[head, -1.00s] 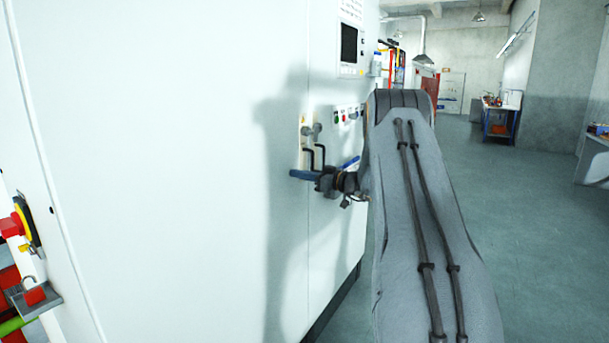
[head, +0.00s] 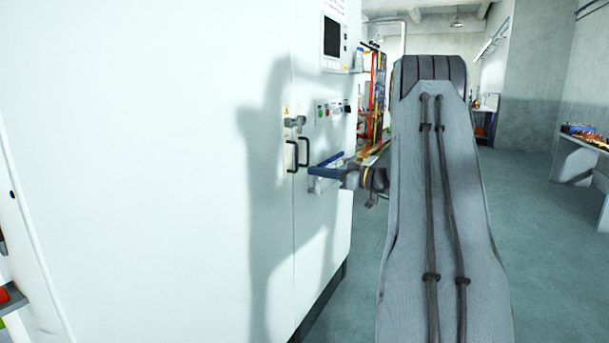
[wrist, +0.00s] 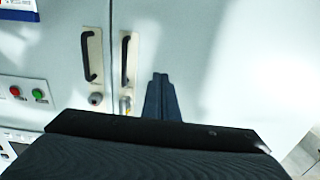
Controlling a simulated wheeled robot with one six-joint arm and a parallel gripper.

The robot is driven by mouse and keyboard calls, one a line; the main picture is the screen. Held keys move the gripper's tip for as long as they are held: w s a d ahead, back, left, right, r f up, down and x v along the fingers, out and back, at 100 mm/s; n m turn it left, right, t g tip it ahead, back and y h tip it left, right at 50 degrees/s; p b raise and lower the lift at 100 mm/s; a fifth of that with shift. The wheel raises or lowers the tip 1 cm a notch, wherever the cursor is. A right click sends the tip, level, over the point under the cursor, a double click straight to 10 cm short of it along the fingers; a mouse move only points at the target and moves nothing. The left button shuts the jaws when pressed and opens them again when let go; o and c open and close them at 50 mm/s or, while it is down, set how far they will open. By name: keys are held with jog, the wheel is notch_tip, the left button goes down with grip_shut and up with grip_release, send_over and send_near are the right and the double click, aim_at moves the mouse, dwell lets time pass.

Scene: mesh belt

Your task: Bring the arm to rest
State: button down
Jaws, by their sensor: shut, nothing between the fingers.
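My gripper (head: 312,172) is at the end of my raised arm, in front of the white cabinet (head: 150,150), just right of and below its two black door handles in the head view. Its dark blue fingers also show in the wrist view (wrist: 160,98), together with nothing between them. They point along the cabinet front, near the handles (wrist: 126,58). I see pale door between the fingers and the handles. I cannot tell how far the fingers are from the door. My arm hides part of the room behind it.
A button panel (head: 328,109) and a screen (head: 332,37) are on the cabinet's right side. Grey floor (head: 540,230) is open at right, with a workbench (head: 585,140) beyond.

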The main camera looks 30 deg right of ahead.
jog(key=s+a+f+m+g, duration=0.1)
jog(key=s+a+f+g, duration=0.2)
jog(key=a, duration=0.6)
jog(key=s+a+f+m+g, duration=0.15)
jog(key=a+f+g, duration=0.25)
jog(key=a, duration=0.4)
jog(key=s+a+f+m+g, duration=0.1)
jog(key=s+a+f+g, duration=0.2)
jog(key=a, duration=0.6)
jog(key=s+a+f+g+h, duration=0.2)
jog(key=s+a+h, duration=0.1)
jog(key=s, duration=0.5)
jog(key=s+a+f+m+g+h, duration=0.1)
jog(key=s+a+f+h, duration=0.2)
jog(key=s, duration=0.6)
jog(key=s+a+f+m+g+h, duration=0.1)
jog(key=s+a+f+g+h, duration=0.1)
jog(key=s+a, duration=0.3)
jog(key=shift+s+a+f+g+h, duration=0.35)
jog(key=shift+s+f, duration=0.3)
jog(key=shift+s, duration=1.55)
jog(key=shift+d, duration=0.1)
